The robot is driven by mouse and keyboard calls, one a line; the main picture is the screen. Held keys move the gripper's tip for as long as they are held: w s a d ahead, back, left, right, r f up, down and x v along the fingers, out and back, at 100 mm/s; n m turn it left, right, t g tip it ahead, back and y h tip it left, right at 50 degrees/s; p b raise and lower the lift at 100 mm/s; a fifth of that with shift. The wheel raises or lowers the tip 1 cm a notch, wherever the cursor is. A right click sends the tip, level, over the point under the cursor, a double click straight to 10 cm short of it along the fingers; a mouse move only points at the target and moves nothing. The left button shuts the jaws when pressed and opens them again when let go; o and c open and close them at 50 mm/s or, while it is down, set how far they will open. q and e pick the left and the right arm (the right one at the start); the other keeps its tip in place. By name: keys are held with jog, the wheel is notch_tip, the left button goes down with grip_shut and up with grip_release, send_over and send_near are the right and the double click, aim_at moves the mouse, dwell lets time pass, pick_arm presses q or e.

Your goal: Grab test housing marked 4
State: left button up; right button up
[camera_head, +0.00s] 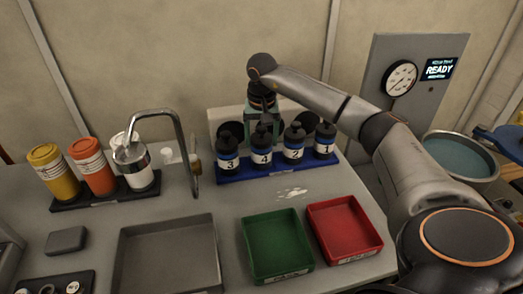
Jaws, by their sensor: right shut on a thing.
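The test housing marked 4 (261,156) is a black bottle-like cylinder with a blue and white label. It stands upright in the blue rack (285,168), second from the left. My right gripper (263,122) is above it, pointing down, and is shut on its top. The fingertips are small and partly hidden against the dark caps. Housing 3 (229,160) is on its left, and housing 2 (293,148) and housing 1 (325,142) are on its right. My left gripper is not in view.
A green tray (276,272) and a red tray (345,255) lie in front of the rack, with a grey basin (168,285) to the left. A tap (182,130) stands left of the rack. A gauge panel (375,70) reading READY is behind my right arm.

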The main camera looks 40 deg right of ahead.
grip_shut()
jog(key=shift+r, duration=0.1)
